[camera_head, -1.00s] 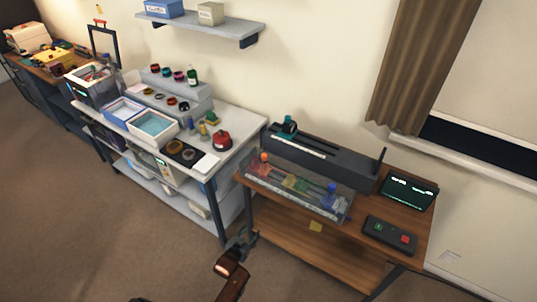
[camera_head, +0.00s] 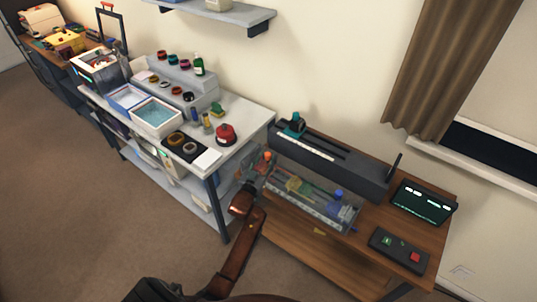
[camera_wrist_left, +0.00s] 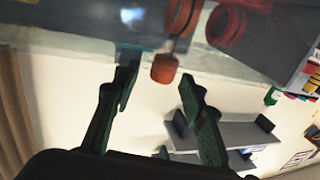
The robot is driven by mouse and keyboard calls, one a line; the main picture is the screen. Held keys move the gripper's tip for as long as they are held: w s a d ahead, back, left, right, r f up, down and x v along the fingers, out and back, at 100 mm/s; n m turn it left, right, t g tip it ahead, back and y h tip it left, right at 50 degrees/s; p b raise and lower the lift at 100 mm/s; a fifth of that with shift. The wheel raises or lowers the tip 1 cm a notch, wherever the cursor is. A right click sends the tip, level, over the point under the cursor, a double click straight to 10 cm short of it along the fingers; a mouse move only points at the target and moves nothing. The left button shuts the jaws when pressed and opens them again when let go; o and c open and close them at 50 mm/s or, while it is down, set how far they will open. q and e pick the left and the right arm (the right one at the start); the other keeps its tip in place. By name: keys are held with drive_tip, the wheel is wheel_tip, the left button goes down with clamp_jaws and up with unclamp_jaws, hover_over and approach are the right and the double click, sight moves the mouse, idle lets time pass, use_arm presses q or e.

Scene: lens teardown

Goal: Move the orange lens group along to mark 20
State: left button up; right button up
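The orange lens group (camera_head: 267,156) is at the left end of the clear rail box (camera_head: 318,220) on the wooden table. Its orange part (camera_wrist_left: 165,68) also shows in the left wrist view, lying ahead of and between the fingertips. My left gripper (camera_head: 255,170) is at that end of the box, just beside the orange group. In the left wrist view my left gripper (camera_wrist_left: 157,84) is open, with its two dark green fingers spread and nothing between them that I can see held. A yellow-green group (camera_head: 297,186) and a blue group (camera_head: 337,197) sit farther right. Mark 20 is too small to read. My right gripper is out of view.
A long dark rail unit (camera_head: 335,167) stands behind the box. A lit screen (camera_head: 424,203) and a dark button panel (camera_head: 399,250) are at the right. A white bench (camera_head: 240,117) with trays and a red object (camera_head: 225,133) stands close on the left.

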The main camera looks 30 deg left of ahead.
use_arm(q)
drive_tip(key=shift+w+a, duration=0.1)
drive_tip(key=shift+w, duration=0.55)
drive_tip(key=shift+w+a+r, duration=0.1)
drive_tip(key=shift+w+a, duration=0.05)
drive_tip(key=shift+w, duration=0.3)
drive_tip(key=shift+c, duration=1.4)
drive_tip(key=c, duration=0.6)
clamp_jaws()
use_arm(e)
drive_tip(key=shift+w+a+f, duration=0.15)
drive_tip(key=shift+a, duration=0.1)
